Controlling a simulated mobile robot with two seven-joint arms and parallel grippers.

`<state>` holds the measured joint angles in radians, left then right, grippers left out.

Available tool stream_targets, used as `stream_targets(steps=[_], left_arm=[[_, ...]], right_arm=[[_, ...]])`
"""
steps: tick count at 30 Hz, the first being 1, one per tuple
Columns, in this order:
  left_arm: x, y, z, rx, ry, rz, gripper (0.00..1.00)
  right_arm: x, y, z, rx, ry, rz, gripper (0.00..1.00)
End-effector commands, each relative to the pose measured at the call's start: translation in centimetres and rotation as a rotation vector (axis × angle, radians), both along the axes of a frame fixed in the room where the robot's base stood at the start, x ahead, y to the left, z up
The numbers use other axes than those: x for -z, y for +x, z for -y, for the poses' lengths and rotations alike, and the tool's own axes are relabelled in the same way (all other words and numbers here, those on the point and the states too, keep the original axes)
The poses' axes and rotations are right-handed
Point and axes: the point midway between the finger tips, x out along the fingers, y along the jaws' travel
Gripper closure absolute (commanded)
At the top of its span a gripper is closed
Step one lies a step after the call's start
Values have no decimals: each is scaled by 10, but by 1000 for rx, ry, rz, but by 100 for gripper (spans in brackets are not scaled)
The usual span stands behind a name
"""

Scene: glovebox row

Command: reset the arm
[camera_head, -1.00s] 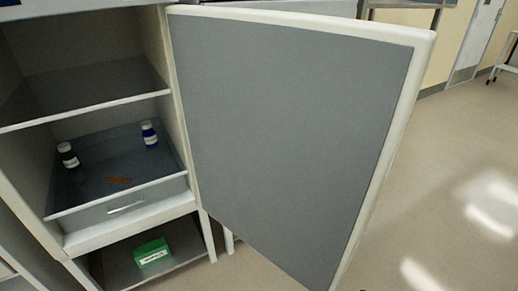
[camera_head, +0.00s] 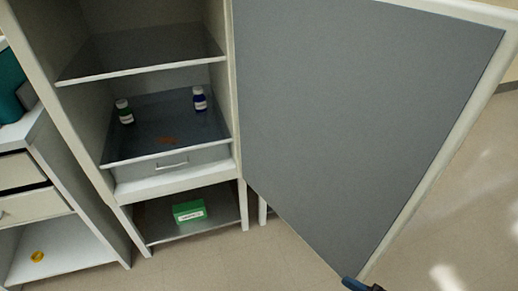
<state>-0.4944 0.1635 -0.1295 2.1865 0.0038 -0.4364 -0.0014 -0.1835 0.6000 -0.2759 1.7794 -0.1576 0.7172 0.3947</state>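A small dark blue and black piece, which looks like part of my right gripper (camera_head: 362,285), shows at the bottom edge of the head view. It is by the lower corner of the open grey cabinet door (camera_head: 365,110). Only a bit of it is in the picture, so I cannot tell whether it is open or shut, or whether it touches the door. My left gripper is out of view.
The open cabinet (camera_head: 160,186) holds a dark-green-labelled bottle (camera_head: 125,112), a blue bottle (camera_head: 199,98) and an orange-brown patch (camera_head: 166,140). A green box (camera_head: 188,211) lies on the bottom shelf. A drawer unit (camera_head: 62,235) stands at left. Floor is clear at right.

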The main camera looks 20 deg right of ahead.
Motion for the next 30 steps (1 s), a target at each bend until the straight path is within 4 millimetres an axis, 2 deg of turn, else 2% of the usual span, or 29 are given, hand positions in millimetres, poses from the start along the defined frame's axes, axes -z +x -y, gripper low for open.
stream_targets(steps=[8,18,27,30], left_arm=[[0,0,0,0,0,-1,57],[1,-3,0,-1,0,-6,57],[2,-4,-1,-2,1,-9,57],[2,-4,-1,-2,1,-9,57]], right_arm=[[13,-13,32,225,-273,-225,57],[21,-50,69,364,-567,-505,57],[19,-83,88,396,-727,-681,57],[22,-82,76,427,-671,-691,57]])
